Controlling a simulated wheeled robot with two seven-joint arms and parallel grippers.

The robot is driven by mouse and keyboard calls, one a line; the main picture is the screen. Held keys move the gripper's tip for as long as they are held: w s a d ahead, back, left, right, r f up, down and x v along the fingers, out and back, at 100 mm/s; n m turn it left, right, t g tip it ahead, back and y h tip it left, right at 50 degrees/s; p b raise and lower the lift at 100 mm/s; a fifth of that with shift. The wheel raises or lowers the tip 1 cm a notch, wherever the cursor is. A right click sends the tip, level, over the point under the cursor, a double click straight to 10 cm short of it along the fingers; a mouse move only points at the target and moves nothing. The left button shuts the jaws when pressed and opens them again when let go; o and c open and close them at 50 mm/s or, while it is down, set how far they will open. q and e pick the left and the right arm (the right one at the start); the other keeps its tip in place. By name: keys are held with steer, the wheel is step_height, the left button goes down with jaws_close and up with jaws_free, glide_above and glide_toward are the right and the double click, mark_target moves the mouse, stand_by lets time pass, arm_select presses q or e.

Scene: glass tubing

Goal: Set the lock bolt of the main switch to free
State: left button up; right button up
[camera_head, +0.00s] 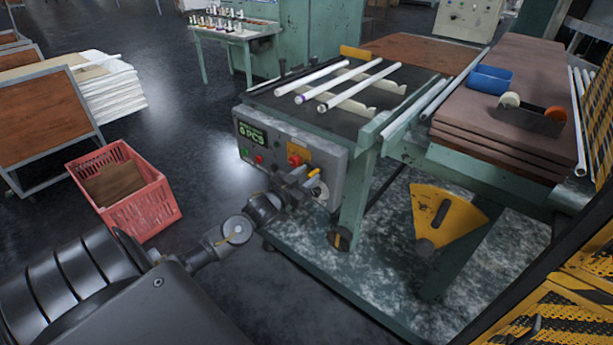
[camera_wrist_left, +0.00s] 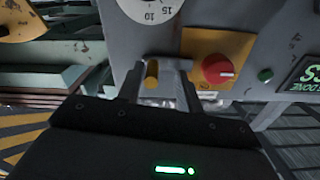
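The control box (camera_head: 285,150) on the green machine carries the main switch, a red knob (camera_head: 295,158) on a yellow plate. In the left wrist view the red knob (camera_wrist_left: 218,69) also shows, right of a small yellow bolt handle (camera_wrist_left: 152,76) in a grey metal fitting. The yellow handle (camera_head: 314,173) shows small in the head view. My left gripper (camera_wrist_left: 160,82) is at the box front, its fingers apart on either side of the handle and fitting. Contact with the handle cannot be made out. My right gripper is not in view.
A white dial (camera_head: 320,191) sits close beside the gripper on the box. Glass tubes (camera_head: 345,88) lie on the machine top. A red crate (camera_head: 128,192) stands on the floor at left. A yellow fan-shaped plate (camera_head: 440,215) is at the right, below the boards.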

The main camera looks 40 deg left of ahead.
arm_select(q)
steer(key=shift+f, duration=0.5)
steer(key=c, duration=0.7)
steer(key=shift+r, duration=0.1)
jaws_close()
steer(key=shift+a, duration=0.1)
steer(key=shift+d+r+p, duration=0.1)
steer(key=shift+d+p, duration=0.65)
steer(key=shift+d, duration=1.45)
steer(key=o, duration=0.7)
jaws_free()
steer(key=shift+w+d, duration=0.1)
steer(key=shift+w, duration=0.1)
steer(key=shift+s, duration=0.1)
steer(key=shift+s, duration=0.1)
